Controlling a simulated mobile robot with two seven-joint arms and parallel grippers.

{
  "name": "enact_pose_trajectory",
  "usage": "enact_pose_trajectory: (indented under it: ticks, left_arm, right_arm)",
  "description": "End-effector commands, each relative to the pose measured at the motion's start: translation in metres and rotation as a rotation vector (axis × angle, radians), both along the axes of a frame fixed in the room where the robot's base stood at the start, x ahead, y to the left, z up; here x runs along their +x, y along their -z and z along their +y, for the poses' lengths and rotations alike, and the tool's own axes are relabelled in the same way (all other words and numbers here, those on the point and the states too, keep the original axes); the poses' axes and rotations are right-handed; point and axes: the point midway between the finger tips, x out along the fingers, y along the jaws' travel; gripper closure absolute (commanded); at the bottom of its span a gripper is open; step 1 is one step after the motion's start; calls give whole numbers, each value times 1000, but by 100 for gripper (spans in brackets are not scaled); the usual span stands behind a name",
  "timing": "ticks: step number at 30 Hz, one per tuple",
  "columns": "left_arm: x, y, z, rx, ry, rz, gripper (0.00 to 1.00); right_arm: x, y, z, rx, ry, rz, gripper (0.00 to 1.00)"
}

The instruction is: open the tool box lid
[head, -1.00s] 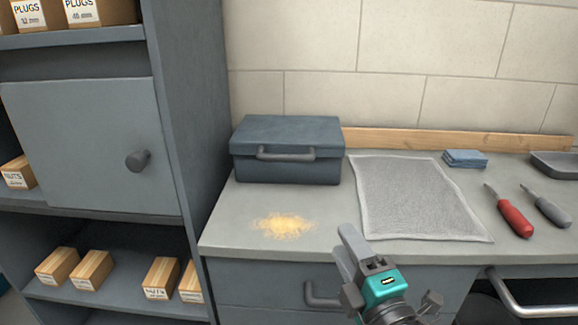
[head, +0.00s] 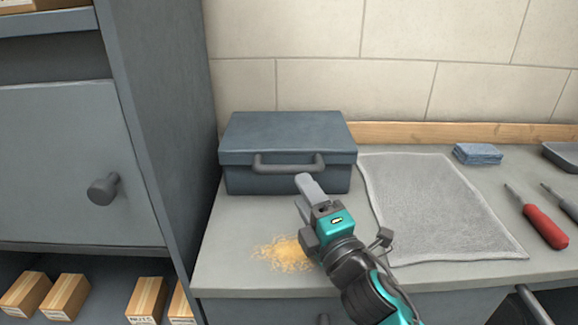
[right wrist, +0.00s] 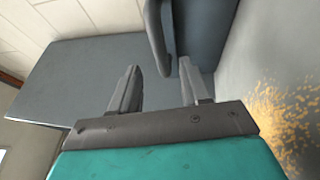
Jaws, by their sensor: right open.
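The tool box (head: 240,180) is blue-grey and stands on the worktop against the wall, with its lid (head: 285,128) shut. Its dark bar handle (head: 288,165) is on the front. My right gripper (head: 306,182) is in front of the handle, a little right of its middle. In the right wrist view my right gripper (right wrist: 160,85) has its two fingers apart with nothing between them. The handle (right wrist: 157,35) shows just beyond the fingertips, and the lid (right wrist: 75,80) shows to the left. I cannot tell whether a finger touches the box. My left gripper is not in view.
Sawdust-like yellow crumbs (head: 283,253) lie on the worktop (head: 225,265) below my gripper. A grey mat (head: 435,205), a folded blue cloth (head: 478,154) and a red-handled tool (head: 543,226) lie to the right. A tall grey cabinet (head: 150,120) stands close on the left.

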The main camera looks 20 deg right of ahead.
Motion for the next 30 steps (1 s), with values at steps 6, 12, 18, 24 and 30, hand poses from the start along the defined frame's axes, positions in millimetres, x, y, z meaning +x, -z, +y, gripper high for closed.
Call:
enact_pose_trajectory:
  ticks: [6,12,18,24,30]
  left_arm:
    - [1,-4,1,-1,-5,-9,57]
    - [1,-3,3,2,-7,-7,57]
    - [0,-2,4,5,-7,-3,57]
    - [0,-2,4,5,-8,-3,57]
    - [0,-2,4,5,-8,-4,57]
  right_arm:
    - [38,-8,5,-1,0,-1,54]
    - [63,-11,8,0,0,-1,54]
    - [73,-12,9,1,0,1,54]
    - [73,-12,9,1,0,1,54]
    - [73,-12,9,1,0,1,66]
